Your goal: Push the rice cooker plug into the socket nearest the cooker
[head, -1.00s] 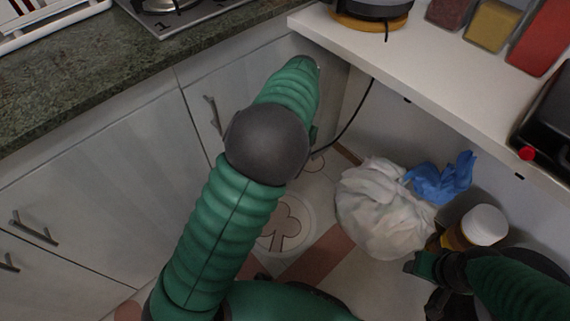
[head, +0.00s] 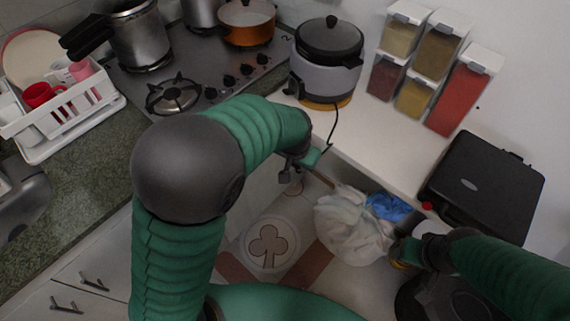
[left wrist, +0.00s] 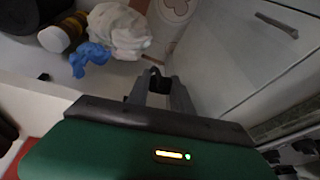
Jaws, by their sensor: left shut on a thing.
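The rice cooker (head: 327,68), grey with a black lid, stands on the white shelf at upper centre in the head view. Its black cord (head: 334,128) hangs over the shelf's front edge toward my left gripper (head: 290,178). That gripper is below the shelf edge, its fingers partly hidden by my wrist. In the left wrist view, the gripper (left wrist: 158,92) is shut on a small black thing, apparently the plug (left wrist: 157,74). I cannot make out a socket in either current view. My right gripper (head: 403,250) is low at the right, and its jaws are unclear.
A white bag (head: 352,225) and a blue bag (head: 390,207) lie below the shelf. Spice dispensers (head: 455,92) and a black appliance (head: 484,187) occupy the shelf's right side. A stove (head: 205,85) with pots and a dish rack (head: 60,120) are at the left.

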